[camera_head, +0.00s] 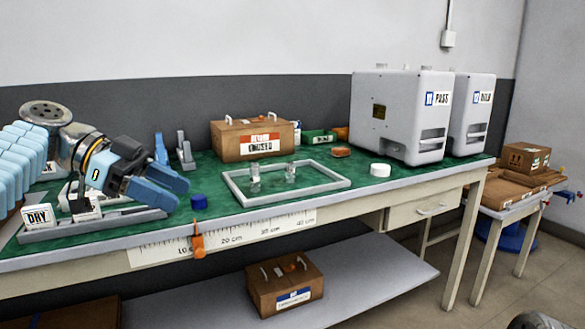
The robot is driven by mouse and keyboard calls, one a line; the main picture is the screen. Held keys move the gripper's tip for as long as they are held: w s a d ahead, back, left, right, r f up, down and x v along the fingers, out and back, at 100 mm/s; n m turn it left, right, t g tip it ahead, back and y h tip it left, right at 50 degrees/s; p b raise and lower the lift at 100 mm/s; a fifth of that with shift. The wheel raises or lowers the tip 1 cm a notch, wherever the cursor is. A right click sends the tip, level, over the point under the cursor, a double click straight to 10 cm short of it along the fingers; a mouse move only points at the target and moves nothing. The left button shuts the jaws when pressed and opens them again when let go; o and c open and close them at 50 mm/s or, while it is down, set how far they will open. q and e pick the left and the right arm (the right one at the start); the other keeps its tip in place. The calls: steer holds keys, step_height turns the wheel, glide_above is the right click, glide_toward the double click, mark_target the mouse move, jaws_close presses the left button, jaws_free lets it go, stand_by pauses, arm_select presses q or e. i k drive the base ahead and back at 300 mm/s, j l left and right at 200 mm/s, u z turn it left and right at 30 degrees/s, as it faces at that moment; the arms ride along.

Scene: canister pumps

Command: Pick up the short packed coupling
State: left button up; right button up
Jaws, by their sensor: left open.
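Two small metallic fittings stand upright inside a grey rectangular frame on the green bench mat: a left fitting (254,174) and a right fitting (290,173). I cannot tell which of them is the short packed coupling. My left gripper (179,194) comes in from the left, with its blue fingers apart and nothing between them. It is above the mat, left of the frame (240,198) and apart from both fittings. My right gripper is not in view.
A grey rack with a DRY label (38,216) is below my left arm. A brown case (252,140) stands behind the frame. A white disc (380,170) and the PASS machine (400,115) are right.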

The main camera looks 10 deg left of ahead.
mark_target(290, 168)
steer(key=i, duration=1.25)
